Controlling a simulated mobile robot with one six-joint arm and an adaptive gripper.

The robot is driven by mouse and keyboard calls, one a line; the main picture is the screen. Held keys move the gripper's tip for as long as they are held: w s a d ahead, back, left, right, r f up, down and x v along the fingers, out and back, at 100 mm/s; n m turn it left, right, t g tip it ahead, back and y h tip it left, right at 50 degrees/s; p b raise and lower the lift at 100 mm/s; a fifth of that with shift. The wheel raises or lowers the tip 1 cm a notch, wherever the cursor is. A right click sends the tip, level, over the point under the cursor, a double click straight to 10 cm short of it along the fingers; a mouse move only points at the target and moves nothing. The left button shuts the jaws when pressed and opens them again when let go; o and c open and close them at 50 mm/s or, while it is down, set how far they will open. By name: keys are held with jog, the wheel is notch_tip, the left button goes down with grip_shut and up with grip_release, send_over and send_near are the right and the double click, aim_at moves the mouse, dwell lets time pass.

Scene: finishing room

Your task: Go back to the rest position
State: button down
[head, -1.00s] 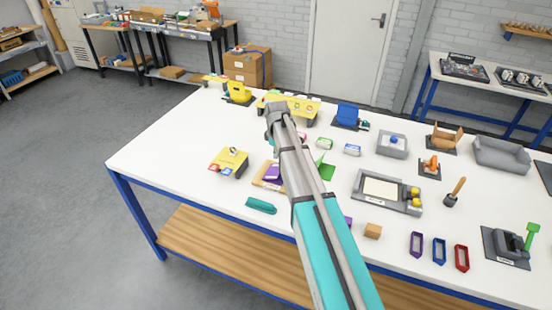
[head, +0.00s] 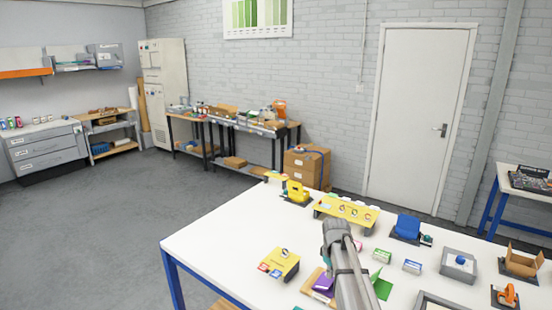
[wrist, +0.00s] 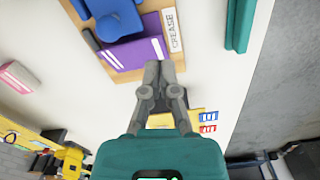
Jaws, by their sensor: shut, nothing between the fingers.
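My gripper (wrist: 158,75) shows in the wrist view with its fingers together and nothing between them. It is above the white table (head: 215,240), apart from the things on it. In the head view my arm reaches up from the bottom edge and hides part of the table; the fingertips cannot be made out there. In the wrist view a wooden board marked CREASE (wrist: 190,75) with a purple piece (wrist: 135,55) and a blue part (wrist: 110,15) lies beyond the fingertips. The board also shows in the head view (head: 311,288), left of my arm.
A teal piece (wrist: 238,25) lies near the table edge. Open floor (head: 100,230) is to the left; a door (head: 418,115) is behind.

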jog(key=s+a+m, duration=0.2)
jog(key=s+m, duration=0.6)
jog(key=s, duration=1.3)
jog(key=shift+a+m, duration=0.3)
